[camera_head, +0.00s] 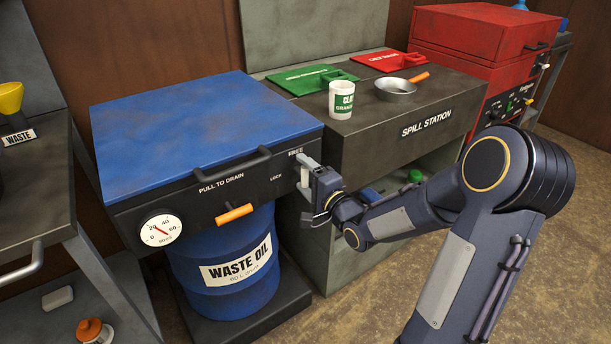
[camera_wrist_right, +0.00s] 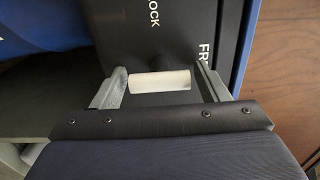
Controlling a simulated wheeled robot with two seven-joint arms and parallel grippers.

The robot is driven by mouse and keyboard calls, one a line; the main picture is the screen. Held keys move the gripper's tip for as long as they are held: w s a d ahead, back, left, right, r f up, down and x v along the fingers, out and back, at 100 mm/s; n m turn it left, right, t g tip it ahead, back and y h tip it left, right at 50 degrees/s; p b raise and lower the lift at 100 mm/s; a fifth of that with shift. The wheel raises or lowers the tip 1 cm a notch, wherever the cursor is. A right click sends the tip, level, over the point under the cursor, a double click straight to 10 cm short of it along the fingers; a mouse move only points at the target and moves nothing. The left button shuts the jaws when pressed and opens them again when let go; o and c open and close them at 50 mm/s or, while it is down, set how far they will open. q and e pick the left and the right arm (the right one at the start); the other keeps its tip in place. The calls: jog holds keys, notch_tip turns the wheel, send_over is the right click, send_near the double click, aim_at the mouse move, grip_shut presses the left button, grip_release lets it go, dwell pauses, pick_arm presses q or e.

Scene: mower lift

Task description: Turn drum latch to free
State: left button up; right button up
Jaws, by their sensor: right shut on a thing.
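The latch handle (camera_wrist_right: 160,81) is a short pale bar on a dark stem in the right wrist view. It lies between the two grey fingers of my right gripper (camera_wrist_right: 161,86), which is shut on it. The panel beside it carries the label LOCK and a label starting FR, partly covered by a finger. In the head view my right gripper (camera_head: 304,176) is at the right end of the dark front panel, just below the label FREE and right of LOCK. The latch is mostly hidden there. The blue waste oil drum (camera_head: 225,269) stands under the panel. My left gripper is out of view.
A blue lid (camera_head: 200,130) with a black handle (camera_head: 232,160) tops the unit. An orange lever (camera_head: 234,214) and a dial (camera_head: 161,230) are on its front. The spill station (camera_head: 424,123) stands close on the right, with a cup (camera_head: 341,99) and pan (camera_head: 396,90).

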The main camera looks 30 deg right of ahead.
jog(key=o, duration=0.9)
jog(key=s+p, duration=0.1)
jog(key=s, duration=0.6)
jog(key=shift+s+d, duration=0.3)
jog(key=shift+s, duration=0.1)
